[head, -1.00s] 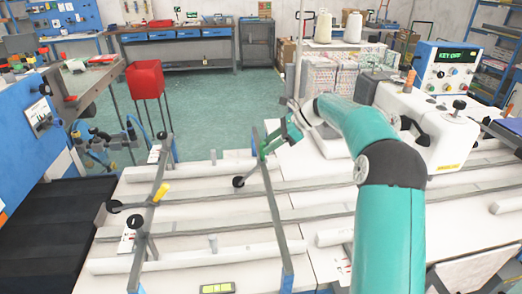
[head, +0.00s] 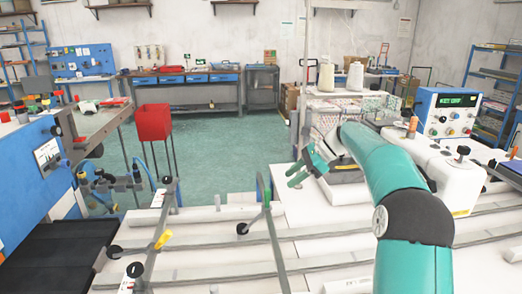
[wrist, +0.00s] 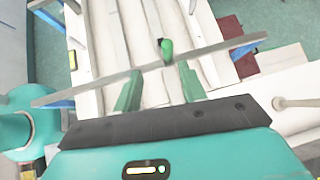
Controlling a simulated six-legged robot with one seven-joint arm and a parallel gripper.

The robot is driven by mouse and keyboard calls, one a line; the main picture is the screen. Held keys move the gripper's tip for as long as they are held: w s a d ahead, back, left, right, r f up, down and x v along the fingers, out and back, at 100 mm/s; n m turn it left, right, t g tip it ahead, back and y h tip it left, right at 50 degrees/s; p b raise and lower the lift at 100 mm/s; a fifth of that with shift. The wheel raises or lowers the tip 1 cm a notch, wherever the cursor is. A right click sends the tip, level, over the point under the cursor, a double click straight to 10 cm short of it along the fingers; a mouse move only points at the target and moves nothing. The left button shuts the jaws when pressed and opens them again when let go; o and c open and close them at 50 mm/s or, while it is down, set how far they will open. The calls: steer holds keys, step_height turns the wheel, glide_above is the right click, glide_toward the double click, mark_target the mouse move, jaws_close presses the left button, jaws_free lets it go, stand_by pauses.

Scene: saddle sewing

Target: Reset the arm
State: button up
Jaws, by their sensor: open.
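My gripper (head: 303,167) is open and empty. In the head view it hangs above the white work table, at the end of my teal arm, just right of an upright metal frame with a blue end. In the wrist view my two green fingers (wrist: 160,88) stand apart. A grey bar (wrist: 103,82) with a green knob (wrist: 167,50) lies beyond them, and I cannot tell whether they touch it. The knob shows between the fingers.
A white sewing machine (head: 460,183) with a blue control box (head: 446,112) stands at the right. Thread cones (head: 356,76) stand behind. A red bin (head: 154,122) on legs is at the left. Metal rails (head: 190,249) and clamps cross the white table.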

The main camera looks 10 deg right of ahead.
steer(key=s+a+r+n+h, duration=0.2)
steer(key=s+n, duration=0.1)
steer(key=s, duration=0.4)
steer(key=s+a+r+n+t+h, duration=0.1)
steer(key=s+a+n+h, duration=0.15)
steer(key=s, duration=0.35)
steer(key=s+a+r+n+h, duration=0.1)
steer(key=s+a+r+n, duration=0.1)
steer(key=s+n, duration=0.35)
steer(key=s+d+f+n+t+h, duration=0.1)
steer(key=s+f+n, duration=0.2)
steer(key=s, duration=0.7)
steer(key=s+d+f+n+t+h, duration=0.1)
steer(key=s+f+n, duration=0.3)
steer(key=s, duration=0.7)
steer(key=shift+d+f+n+t+h, duration=0.3)
steer(key=shift+n+t+h, duration=0.2)
steer(key=shift+h, duration=0.25)
